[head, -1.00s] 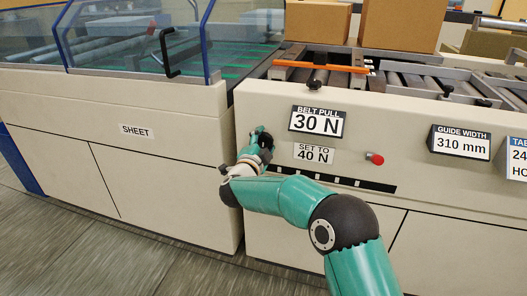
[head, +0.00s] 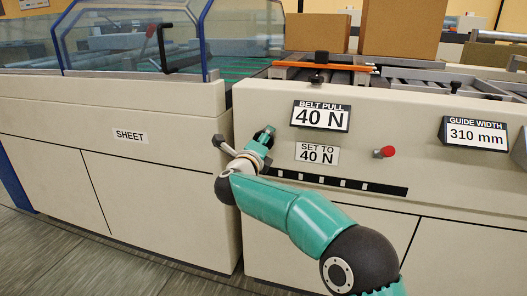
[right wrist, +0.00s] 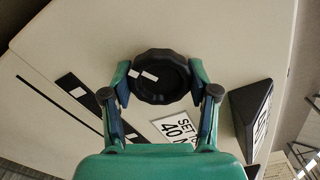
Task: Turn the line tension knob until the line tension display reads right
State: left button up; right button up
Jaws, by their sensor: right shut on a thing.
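The black round knob (right wrist: 160,88) with a white mark sits on the cream machine front, between the two fingers of my right gripper (right wrist: 158,76) in the right wrist view. The fingers are shut on its sides. In the head view my right gripper (head: 266,136) is at the panel, left of the labels, and hides most or all of the knob. The display above, labelled BELT PULL (head: 320,117), reads 40 N. The plate below it (head: 317,154) says SET TO 40 N. No display labelled line tension shows. My left gripper is not in view.
A red button (head: 386,152) sticks out right of the plate. A GUIDE WIDTH display (head: 474,133) reads 310 mm further right. A black strip with white marks (head: 340,183) runs below. Cardboard boxes (head: 400,30) stand on the machine top.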

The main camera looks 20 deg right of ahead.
jog(key=shift+f+m+b, duration=0.25)
jog(key=shift+m+b, duration=0.2)
jog(key=shift+m, duration=0.2)
jog(key=shift+f+m+b, duration=0.2)
jog(key=shift+m+b, duration=0.2)
jog(key=shift+m, duration=0.25)
jog(key=o, duration=1.1)
jog(key=shift+d, duration=0.1)
jog(key=shift+o, duration=0.3)
jog(key=shift+r, duration=0.2)
jog(key=shift+s+r, duration=0.1)
jog(key=v, duration=1.2)
